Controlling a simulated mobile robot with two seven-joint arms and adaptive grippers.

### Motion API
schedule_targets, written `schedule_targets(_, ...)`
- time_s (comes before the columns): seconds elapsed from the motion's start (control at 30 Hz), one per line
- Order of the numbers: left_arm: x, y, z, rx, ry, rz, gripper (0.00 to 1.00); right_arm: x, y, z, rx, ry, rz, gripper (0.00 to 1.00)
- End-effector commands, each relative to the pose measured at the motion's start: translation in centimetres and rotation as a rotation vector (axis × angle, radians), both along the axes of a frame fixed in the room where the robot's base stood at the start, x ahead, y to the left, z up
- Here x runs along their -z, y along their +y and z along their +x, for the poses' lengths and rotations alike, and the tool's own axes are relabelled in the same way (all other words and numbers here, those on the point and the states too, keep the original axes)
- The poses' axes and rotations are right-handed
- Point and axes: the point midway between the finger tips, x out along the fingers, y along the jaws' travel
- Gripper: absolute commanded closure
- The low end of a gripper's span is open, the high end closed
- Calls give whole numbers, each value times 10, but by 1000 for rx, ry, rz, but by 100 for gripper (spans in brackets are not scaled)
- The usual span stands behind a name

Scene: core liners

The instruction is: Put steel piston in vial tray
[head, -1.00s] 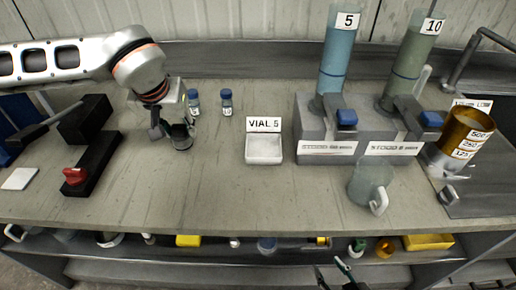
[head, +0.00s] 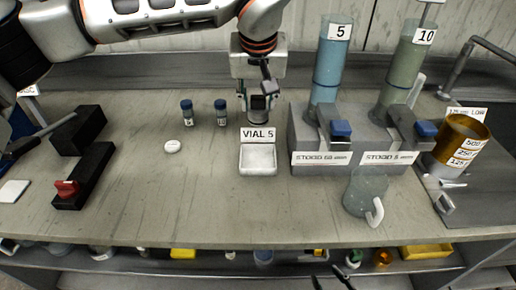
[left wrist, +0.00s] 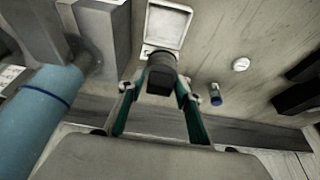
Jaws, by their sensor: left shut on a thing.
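My left gripper (head: 262,100) is shut on the steel piston, a dark grey cylinder (left wrist: 161,76) held between its green-sided fingers in the left wrist view. In the head view the piston is mostly hidden among the fingers, above and behind the VIAL 5 label. The vial tray (head: 257,170) is a shallow white square tray with that label at its back edge; it looks empty. It also shows in the left wrist view (left wrist: 186,34), just beyond the piston. My right gripper (head: 330,280) shows only its fingertips at the bottom edge, apart and empty.
Two blue-capped vials (head: 187,112) (head: 221,112) and a white disc (head: 172,147) stand left of the tray. A grey dispenser block (head: 320,165) with tall cylinders is close on the right.

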Motion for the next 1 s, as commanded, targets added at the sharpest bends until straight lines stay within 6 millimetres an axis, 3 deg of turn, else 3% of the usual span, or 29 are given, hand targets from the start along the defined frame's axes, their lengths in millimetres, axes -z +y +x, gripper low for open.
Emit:
schedule_targets(0.2,53,0,-1,2,3,-1,100,-2,0,1,0,-3,0,60)
schedule_targets(0.4,89,0,0,0,0,-3,100,-4,0,2,0,-4,1,60)
schedule_targets(0.63,107,0,0,0,-2,-2,100,-5,0,2,1,-5,0,60)
schedule_targets(0.83,133,0,0,0,0,-2,100,-7,0,2,1,-5,0,60)
schedule_targets(1.0,140,0,1,1,-3,-2,100,-7,-1,2,1,-5,0,60)
